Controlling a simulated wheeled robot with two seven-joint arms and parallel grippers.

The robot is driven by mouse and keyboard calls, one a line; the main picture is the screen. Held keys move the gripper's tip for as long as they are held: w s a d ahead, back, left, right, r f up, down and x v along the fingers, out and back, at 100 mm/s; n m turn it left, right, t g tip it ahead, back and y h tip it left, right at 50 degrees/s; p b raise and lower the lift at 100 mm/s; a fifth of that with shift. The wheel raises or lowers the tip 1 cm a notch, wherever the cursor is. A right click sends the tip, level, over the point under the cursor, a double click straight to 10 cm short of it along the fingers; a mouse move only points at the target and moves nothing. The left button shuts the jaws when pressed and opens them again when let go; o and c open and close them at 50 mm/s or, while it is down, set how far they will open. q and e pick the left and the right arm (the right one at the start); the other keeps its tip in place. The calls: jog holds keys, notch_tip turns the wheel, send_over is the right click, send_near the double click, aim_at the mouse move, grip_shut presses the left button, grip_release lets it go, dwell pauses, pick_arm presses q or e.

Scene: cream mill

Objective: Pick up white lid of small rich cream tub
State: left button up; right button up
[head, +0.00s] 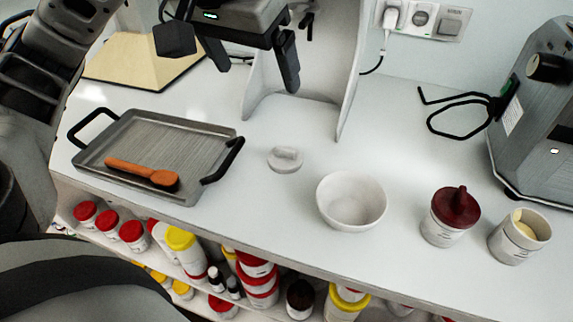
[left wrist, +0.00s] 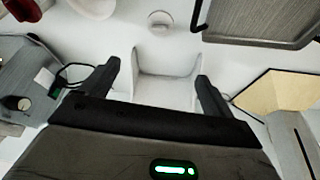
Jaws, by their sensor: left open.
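A small round white lid (head: 285,158) with a raised grip on top lies flat on the white counter, between the tray and the bowl. It also shows near the top of the left wrist view (left wrist: 160,19). An open white tub (head: 518,238) with pale cream inside stands at the far right of the counter; I cannot read its label. My left gripper (head: 257,78) is open and empty, above the counter and farther back than the lid, clear of it. Its two fingers also show in the left wrist view (left wrist: 158,72). My right gripper is not in view.
A metal tray (head: 150,135) with black handles holds an orange-handled brush (head: 143,172). A white bowl (head: 352,203) and a tub with a dark red lid (head: 450,216) stand right of the lid. A grey machine (head: 535,120) is at right; a white stand (head: 310,85) is behind.

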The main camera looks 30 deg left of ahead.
pick_arm(q)
jog(key=b, duration=0.4)
send_near(284, 155)
jog(key=b+x, duration=0.1)
jog(key=x, duration=0.2)
jog(key=shift+w+a+f, duration=0.1)
jog(key=shift+a+f, duration=0.05)
jog(key=shift+a, duration=0.05)
jog(key=shift+x, duration=2.65)
jog(key=shift+d, duration=0.15)
jog(key=c, duration=1)
